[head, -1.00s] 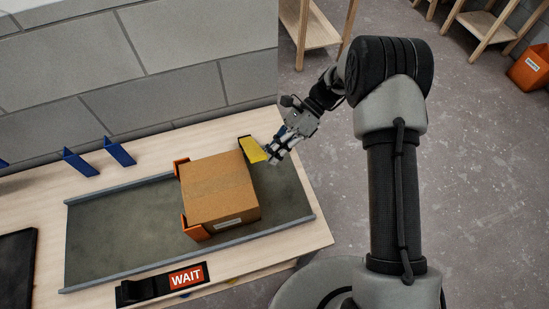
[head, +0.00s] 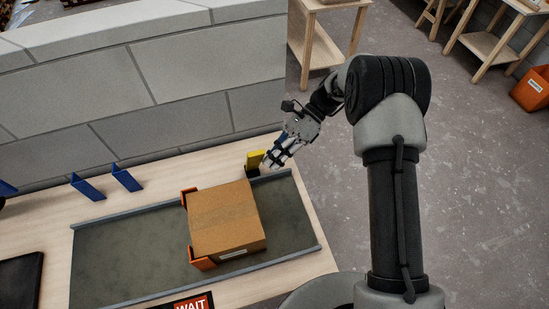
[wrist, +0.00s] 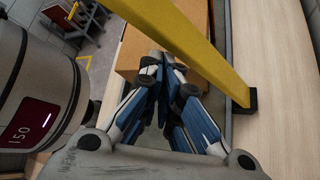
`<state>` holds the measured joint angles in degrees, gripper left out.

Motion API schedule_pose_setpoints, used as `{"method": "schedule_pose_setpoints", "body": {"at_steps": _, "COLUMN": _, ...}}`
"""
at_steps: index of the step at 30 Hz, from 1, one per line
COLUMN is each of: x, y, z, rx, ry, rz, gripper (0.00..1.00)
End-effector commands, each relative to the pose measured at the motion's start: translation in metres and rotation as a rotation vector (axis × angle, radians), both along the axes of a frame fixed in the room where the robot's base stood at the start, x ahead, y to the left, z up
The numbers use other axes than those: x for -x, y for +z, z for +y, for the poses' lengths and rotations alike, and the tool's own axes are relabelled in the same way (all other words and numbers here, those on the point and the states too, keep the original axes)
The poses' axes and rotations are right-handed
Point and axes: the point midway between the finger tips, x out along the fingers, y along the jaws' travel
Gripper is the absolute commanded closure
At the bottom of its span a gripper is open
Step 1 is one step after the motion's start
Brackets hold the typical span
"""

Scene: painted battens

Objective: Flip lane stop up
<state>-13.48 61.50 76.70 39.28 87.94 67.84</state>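The lane stop is a yellow bar (head: 255,159) at the lane's far right corner. It stands raised in the head view, beside the lane rather than across it. In the wrist view the yellow bar (wrist: 195,45) runs diagonally from a dark base (wrist: 243,101) past the fingers toward the top edge. My gripper (head: 269,163) is close beside the bar, on its right in the head view. Its blue-padded fingers (wrist: 164,72) are drawn together with nothing visible between them. I cannot tell whether they touch the bar.
A cardboard box (head: 226,219) sits on the grey lane (head: 125,255) against an orange bracket (head: 201,263). Two blue flaps (head: 126,178) stand behind the lane. A block wall (head: 150,100) rises behind the bench. A WAIT sign (head: 190,304) is at the front.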

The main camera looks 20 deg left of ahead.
Motion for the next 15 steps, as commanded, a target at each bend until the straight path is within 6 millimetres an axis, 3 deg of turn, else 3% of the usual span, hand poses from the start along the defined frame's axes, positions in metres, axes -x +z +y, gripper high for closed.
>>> {"method": "schedule_pose_setpoints", "body": {"at_steps": 1, "x": -0.007, "y": 0.010, "z": 0.007, "rx": -0.020, "ry": -0.014, "rz": -0.016, "gripper": 1.00}}
{"method": "schedule_pose_setpoints", "body": {"at_steps": 8, "x": -0.007, "y": 0.010, "z": 0.006, "rx": -0.022, "ry": -0.013, "rz": -0.015, "gripper": 1.00}}
{"method": "schedule_pose_setpoints", "body": {"at_steps": 15, "x": -0.025, "y": 0.023, "z": -0.009, "rx": -0.018, "ry": -0.014, "rz": -0.016, "gripper": 1.00}}
